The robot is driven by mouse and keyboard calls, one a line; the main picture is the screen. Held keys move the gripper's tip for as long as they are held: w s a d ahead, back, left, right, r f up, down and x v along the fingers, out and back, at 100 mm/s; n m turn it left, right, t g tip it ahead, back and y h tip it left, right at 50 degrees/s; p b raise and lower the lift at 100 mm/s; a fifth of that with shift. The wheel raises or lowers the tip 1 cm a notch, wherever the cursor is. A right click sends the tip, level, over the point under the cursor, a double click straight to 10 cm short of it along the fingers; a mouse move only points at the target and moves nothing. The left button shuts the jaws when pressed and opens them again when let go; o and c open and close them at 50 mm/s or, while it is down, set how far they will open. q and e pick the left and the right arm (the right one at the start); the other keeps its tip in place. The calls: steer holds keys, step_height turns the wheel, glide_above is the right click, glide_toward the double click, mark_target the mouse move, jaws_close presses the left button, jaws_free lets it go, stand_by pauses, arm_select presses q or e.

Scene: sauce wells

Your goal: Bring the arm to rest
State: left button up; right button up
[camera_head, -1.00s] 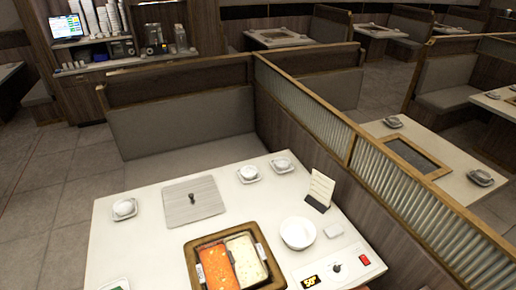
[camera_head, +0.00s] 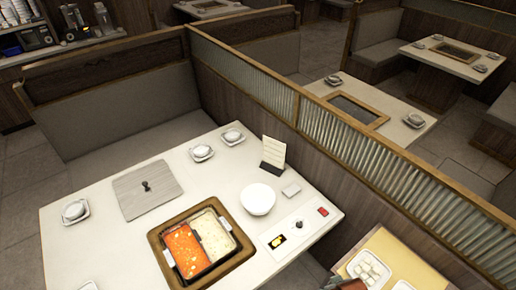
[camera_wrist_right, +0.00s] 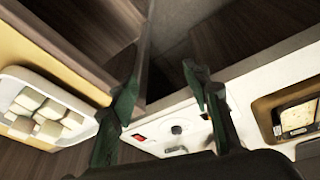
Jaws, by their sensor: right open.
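My right gripper (camera_wrist_right: 161,82) shows in the right wrist view, with its two green-edged fingers apart and nothing between them. Behind the fingers are dark wood panels and the white table edge with the control panel (camera_wrist_right: 172,134). My left gripper is in neither view.
The white table (camera_head: 105,225) holds a split pot (camera_head: 181,253) of red and pale broth, a grey lid (camera_head: 147,190), a white bowl (camera_head: 258,199) and several small dishes. A wooden side cart (camera_head: 384,240) with a tray of pale cubes (camera_head: 369,269) stands right. A ribbed partition (camera_head: 350,146) runs behind.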

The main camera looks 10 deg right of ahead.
steer(key=s+a+f+g+b, duration=0.1)
steer(key=s+f+b, duration=0.15)
steer(key=f, duration=1.35)
steer(key=s+f+b, duration=0.1)
steer(key=f+b, duration=0.2)
steer(key=f, duration=1.2)
arm_select(q)
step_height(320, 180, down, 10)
steer(key=b, duration=0.4)
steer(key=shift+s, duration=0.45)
arm_select(e)
steer(key=s+f+n+g, duration=0.1)
steer(key=s+f, duration=1.7)
steer(key=f, duration=0.4)
steer(key=shift+s+f+y, duration=0.3)
steer(key=shift+f, duration=0.05)
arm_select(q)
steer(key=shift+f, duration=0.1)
arm_select(e)
steer(key=shift+s+a, duration=0.1)
steer(key=shift+s, duration=0.1)
steer(key=shift+c, duration=0.2)
